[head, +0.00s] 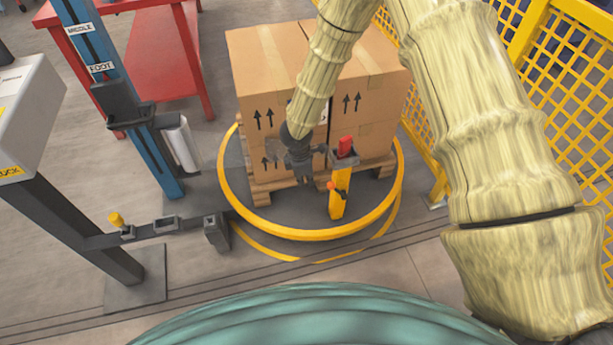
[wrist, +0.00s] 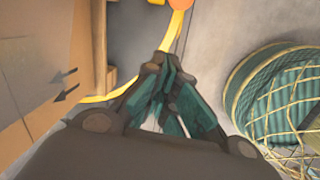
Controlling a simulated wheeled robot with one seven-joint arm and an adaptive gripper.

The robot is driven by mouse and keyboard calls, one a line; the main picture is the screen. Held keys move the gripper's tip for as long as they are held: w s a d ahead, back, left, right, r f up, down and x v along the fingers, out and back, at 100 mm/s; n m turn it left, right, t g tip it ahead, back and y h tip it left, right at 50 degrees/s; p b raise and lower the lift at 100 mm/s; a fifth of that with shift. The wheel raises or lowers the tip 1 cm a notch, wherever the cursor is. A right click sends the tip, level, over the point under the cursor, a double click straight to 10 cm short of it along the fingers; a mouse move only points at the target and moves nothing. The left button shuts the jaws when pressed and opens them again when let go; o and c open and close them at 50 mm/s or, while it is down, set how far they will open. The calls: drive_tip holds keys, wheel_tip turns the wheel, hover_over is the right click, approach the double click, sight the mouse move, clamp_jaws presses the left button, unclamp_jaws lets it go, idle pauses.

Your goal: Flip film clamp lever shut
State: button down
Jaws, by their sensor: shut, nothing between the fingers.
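The film clamp is on a yellow post (head: 340,195) at the front of the turntable. A red lever (head: 346,147) sticks up from its grey head (head: 345,160). A small orange-red knob (head: 331,186) sits lower on the post's left side. My gripper (head: 305,178) is just left of the post, in front of the cartons, pointing down. In the wrist view my gripper (wrist: 160,65) has its fingers together and empty. An orange-red piece (wrist: 181,4) shows at the top edge there, beyond the fingertips; I cannot tell whether it is the lever or the knob.
Stacked cartons (head: 258,85) stand on a wooden pallet (head: 262,194) inside a yellow turntable ring (head: 292,232). Yellow mesh fencing (head: 560,75) is at right. A blue mast (head: 135,90) with a film roll (head: 181,148) stands at left, near a red table (head: 165,50).

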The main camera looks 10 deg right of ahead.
sight(337, 191)
drive_tip(key=d+f, duration=0.4)
drive_tip(key=shift+d+f, duration=0.15)
drive_tip(key=shift+f, duration=0.2)
drive_tip(key=shift+s, duration=0.1)
idle(0.4)
drive_tip(key=shift+d+r+p, duration=0.45)
drive_tip(key=shift+d+r, duration=0.1)
drive_tip(key=shift+d, duration=0.2)
drive_tip(key=shift+d+r+p, duration=0.4)
drive_tip(key=shift+d+r, duration=0.15)
drive_tip(key=shift+d, duration=0.15)
